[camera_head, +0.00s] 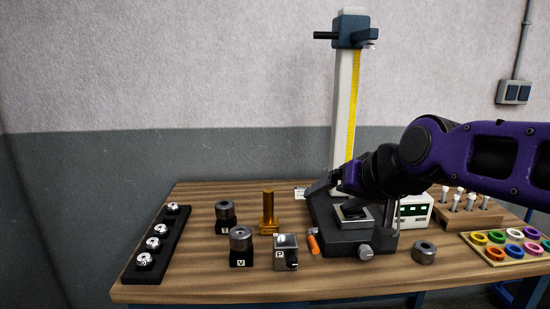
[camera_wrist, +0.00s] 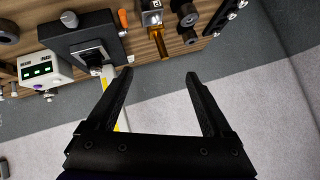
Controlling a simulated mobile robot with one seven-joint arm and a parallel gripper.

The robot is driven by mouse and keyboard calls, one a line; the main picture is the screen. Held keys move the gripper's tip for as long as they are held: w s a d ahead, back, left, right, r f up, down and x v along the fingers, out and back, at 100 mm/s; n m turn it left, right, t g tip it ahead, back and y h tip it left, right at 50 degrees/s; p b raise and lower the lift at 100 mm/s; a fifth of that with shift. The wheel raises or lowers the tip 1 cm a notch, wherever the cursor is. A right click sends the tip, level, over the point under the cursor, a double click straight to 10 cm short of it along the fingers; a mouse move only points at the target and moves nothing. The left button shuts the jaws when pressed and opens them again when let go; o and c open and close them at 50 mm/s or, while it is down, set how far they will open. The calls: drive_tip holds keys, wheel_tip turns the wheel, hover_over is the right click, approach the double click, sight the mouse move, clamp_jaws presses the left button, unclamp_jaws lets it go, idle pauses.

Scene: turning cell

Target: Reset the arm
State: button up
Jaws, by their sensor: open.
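My purple arm (camera_head: 485,155) reaches in from the right in the head view, over the right part of the wooden table. My gripper's black fingers show in the wrist view (camera_wrist: 152,85), spread wide apart with nothing between them. Behind the gap lie the grey wall and floor tones; the table's items are at the top of that view. In the head view the fingertips are hidden or too dark to make out near the height gauge's base.
Metal blocks, a brass piece (camera_head: 268,215) and a black rack (camera_head: 155,245) stand left. A ring tray (camera_head: 470,250) and wooden pin block (camera_head: 480,218) stand right.

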drive_tip(key=s+d+f+g+h, duration=0.2)
drive_tip(key=s+f, duration=0.2)
drive_tip(key=s, duration=0.4)
drive_tip(key=s+d+f+n+g+h, duration=0.1)
drive_tip(key=s+f, duration=0.3)
drive_tip(key=s, duration=0.4)
drive_tip(key=shift+s+d+g+h+p, duration=0.2)
drive_tip(key=shift+d+g+h+p, duration=0.2)
drive_tip(key=shift+d, duration=0.5)
